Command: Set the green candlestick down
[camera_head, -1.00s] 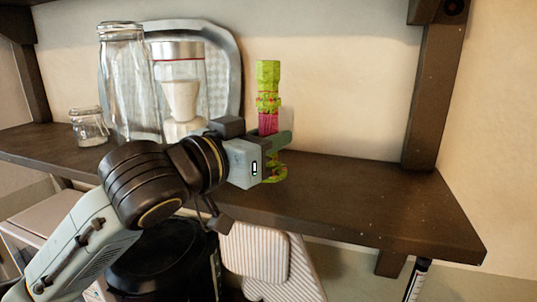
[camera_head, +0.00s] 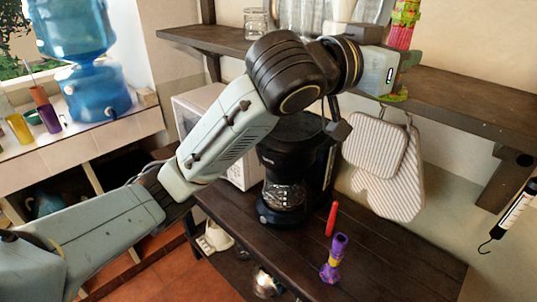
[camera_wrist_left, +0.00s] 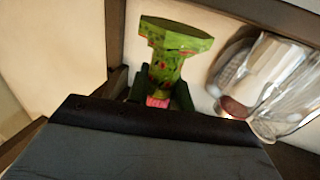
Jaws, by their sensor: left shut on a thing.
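The green candlestick (camera_head: 405,17), speckled with red and with a pink-red middle, stands upright in my left gripper (camera_head: 408,60). The gripper is shut around its pink-red middle. Its round green base (camera_head: 394,97) shows below the jaws, at the front part of the dark wooden wall shelf (camera_head: 460,100). I cannot tell whether the base touches the shelf. The head view cuts off its top. In the left wrist view the candlestick (camera_wrist_left: 174,62) rises between the fingers (camera_wrist_left: 160,97), and its lower part is hidden. My right gripper is not in view.
Glass jars (camera_head: 256,23) stand on the shelf to the left; the shelf right of the candlestick is bare. Below are a coffee maker (camera_head: 290,165), a purple candlestick (camera_head: 333,260) and a red candle (camera_head: 332,218). Striped mitts (camera_head: 385,150) hang under the shelf.

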